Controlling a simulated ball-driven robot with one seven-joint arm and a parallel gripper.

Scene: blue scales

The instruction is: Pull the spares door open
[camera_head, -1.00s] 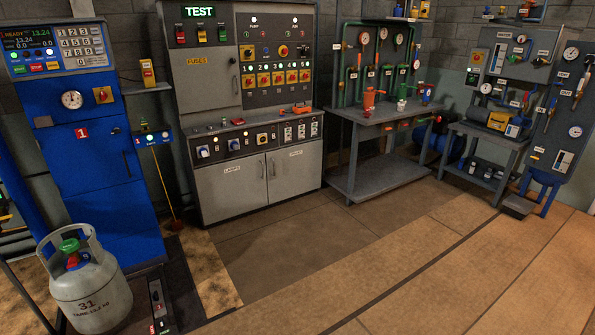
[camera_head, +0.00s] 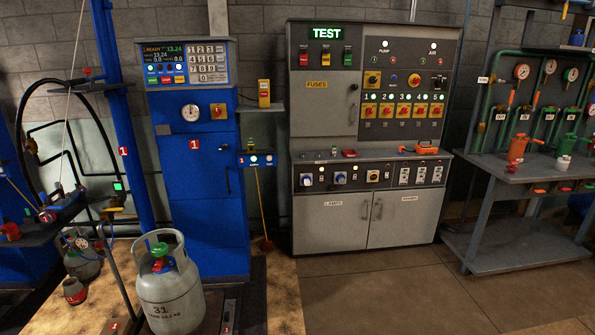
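The grey test cabinet stands against the back wall, right of the picture's middle, with two doors low on its front. The left lower door (camera_head: 338,227) has a label that reads LAMPS. The right lower door (camera_head: 415,222) has a label (camera_head: 410,198) too small to read surely; it may be the spares door. Both doors look shut and flush. My gripper is not in view.
A grey gas cylinder (camera_head: 169,288) marked 31 stands at the front left, before a blue dispenser cabinet (camera_head: 203,240). A workbench (camera_head: 515,245) with gauges stands right of the test cabinet. The floor (camera_head: 420,285) before the cabinet doors is clear.

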